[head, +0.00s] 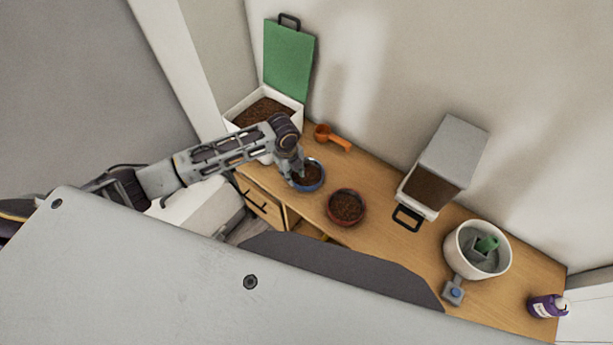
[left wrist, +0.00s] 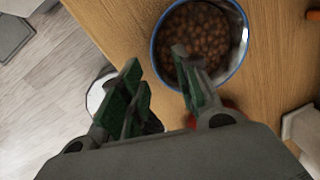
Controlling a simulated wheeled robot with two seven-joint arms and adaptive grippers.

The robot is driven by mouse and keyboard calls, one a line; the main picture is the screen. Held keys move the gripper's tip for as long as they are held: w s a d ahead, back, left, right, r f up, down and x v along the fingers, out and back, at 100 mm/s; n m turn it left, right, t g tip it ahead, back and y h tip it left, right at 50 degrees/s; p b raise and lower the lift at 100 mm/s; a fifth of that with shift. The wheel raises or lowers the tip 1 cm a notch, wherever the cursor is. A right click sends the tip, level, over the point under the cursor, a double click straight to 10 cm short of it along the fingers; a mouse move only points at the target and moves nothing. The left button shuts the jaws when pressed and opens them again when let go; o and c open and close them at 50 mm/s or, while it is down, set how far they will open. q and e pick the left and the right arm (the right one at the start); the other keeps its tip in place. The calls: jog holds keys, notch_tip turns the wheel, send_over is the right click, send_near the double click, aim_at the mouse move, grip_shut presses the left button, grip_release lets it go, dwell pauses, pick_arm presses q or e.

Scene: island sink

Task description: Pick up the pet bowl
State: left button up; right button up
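A blue pet bowl (head: 319,185) filled with brown kibble stands on the wooden counter. A red bowl (head: 361,213), also holding kibble, stands to its lower right. My left gripper (head: 296,181) reaches down at the left side of the blue bowl. In the left wrist view my left gripper (left wrist: 158,66) has its fingers spread. One finger overlaps the kibble and the other is left of the blue bowl (left wrist: 238,48), with the near-left rim between them. I cannot tell whether either finger touches it. A bit of red shows behind the fingers. My right gripper is out of view.
On the wooden counter (head: 395,238) are an orange scoop (head: 334,137), a white bin of kibble (head: 297,98) with a green lid, and a tipped grey-white container (head: 448,160). Farther right are a white round fountain (head: 461,262) and a purple bottle (head: 547,306). The wall runs behind.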

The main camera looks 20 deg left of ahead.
aim_at(307, 175)
pick_arm(q)
jog(key=shift+f+p, duration=0.35)
jog(key=shift+f, duration=2.25)
grip_shut()
